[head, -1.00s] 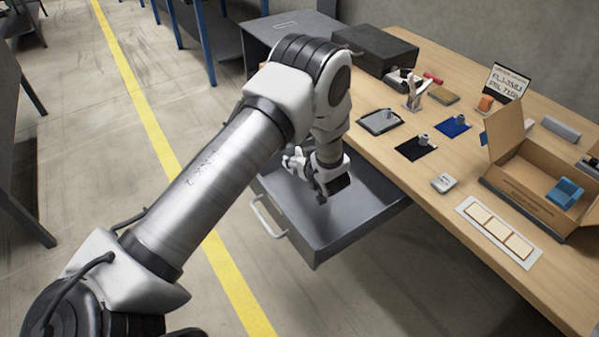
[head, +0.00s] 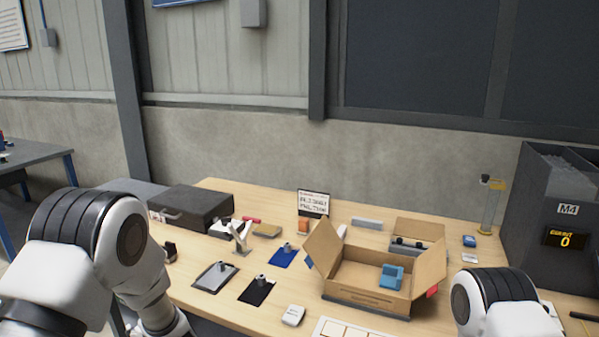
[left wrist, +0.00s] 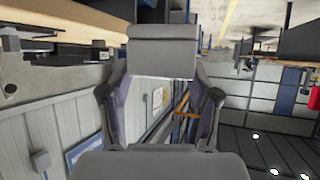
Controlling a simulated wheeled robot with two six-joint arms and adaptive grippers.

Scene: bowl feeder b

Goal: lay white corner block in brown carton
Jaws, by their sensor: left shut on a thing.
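The brown carton (head: 340,280) stands open on the bench in the head view, flaps spread, with a blue block (head: 391,277) inside at the right. In the left wrist view my left gripper (left wrist: 163,82) is shut on a pale grey-white block, which looks like the white corner block (left wrist: 163,48). Its full shape cannot be made out. In the head view my left arm is at the lower left, away from the carton, and its fingers are out of frame. My right arm shows at the lower right; its gripper is out of view.
A grey tray (head: 215,277), black mat (head: 257,291) and blue mat (head: 284,256) lie left of the carton. A small white box (head: 293,315) and a white panel (head: 345,328) are in front. A dark case (head: 190,211) stands at the back left; a dark M4 cabinet (head: 560,200) is at right.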

